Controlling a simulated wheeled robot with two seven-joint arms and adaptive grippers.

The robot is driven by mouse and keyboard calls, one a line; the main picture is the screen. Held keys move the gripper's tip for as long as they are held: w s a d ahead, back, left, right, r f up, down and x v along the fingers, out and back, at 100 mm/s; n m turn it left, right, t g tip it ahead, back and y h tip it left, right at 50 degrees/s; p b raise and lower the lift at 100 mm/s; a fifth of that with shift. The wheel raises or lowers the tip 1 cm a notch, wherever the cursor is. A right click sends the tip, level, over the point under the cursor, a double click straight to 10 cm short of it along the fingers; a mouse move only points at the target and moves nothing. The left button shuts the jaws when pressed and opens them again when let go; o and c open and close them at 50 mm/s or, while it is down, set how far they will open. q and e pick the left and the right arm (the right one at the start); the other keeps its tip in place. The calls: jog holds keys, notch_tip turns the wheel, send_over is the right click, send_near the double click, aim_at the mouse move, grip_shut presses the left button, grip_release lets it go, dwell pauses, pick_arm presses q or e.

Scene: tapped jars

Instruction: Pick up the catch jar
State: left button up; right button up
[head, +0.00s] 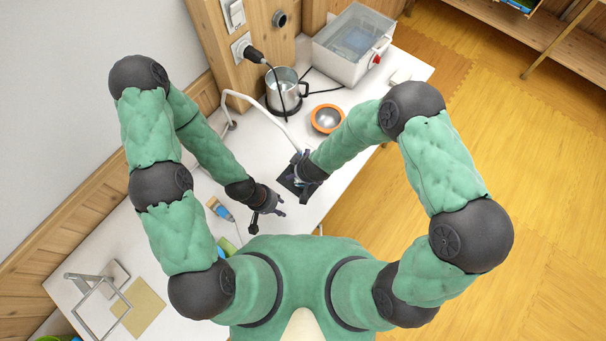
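My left gripper (272,207) is over the white table, with its fingers apart and nothing seen between them. Something pale shows at the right fingers, too small to name with certainty. I cannot clearly make out the catch jar; it may be hidden at the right gripper.
A metal pot (284,88) with a black cord, an orange-rimmed bowl (327,118) and a grey-white bin (352,45) stand at the back. A blue-and-tan brush-like item (221,209) lies left of my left gripper. A metal frame (97,290) stands at front left.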

jog(key=c, duration=1)
jog(key=shift+r, duration=0.1)
